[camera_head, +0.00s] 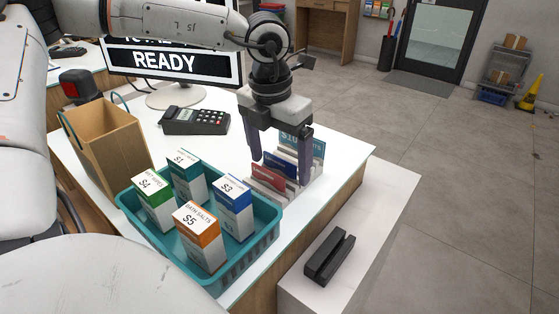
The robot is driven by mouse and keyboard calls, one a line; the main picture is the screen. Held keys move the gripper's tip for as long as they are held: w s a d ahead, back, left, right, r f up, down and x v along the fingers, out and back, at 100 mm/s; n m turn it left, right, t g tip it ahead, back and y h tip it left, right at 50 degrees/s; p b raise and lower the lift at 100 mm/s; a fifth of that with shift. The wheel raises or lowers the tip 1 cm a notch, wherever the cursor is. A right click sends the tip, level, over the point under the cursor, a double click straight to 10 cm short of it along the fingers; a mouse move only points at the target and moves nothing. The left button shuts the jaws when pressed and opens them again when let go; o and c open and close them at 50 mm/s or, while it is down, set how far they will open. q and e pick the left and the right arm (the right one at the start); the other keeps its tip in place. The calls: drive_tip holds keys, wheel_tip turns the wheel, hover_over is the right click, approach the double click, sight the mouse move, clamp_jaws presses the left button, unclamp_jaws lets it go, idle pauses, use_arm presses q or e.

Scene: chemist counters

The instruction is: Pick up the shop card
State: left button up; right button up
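Several shop cards stand in a white stepped rack on the counter's right side: a red card (267,178) in front, a blue card (283,162) behind it, and a teal card (316,148) marked with a price at the back. My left gripper (280,168) points down over the rack, its two dark fingers apart on either side of the cards. It is open and holds nothing that I can see. The fingers hide parts of the cards and rack; I cannot tell whether they touch. My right gripper is not in view.
A teal basket (262,246) with several priced boxes stands at front left. Behind are a paper bag (112,150), card terminal (195,121) and monitor (205,67). A black slotted block (330,257) sits on the lower white ledge (375,215). The counter (345,160) is clear right of the rack.

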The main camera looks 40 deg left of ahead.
use_arm(q)
drive_tip(key=c, duration=0.9)
drive_tip(key=shift+r, duration=0.1)
drive_tip(key=shift+c, duration=0.4)
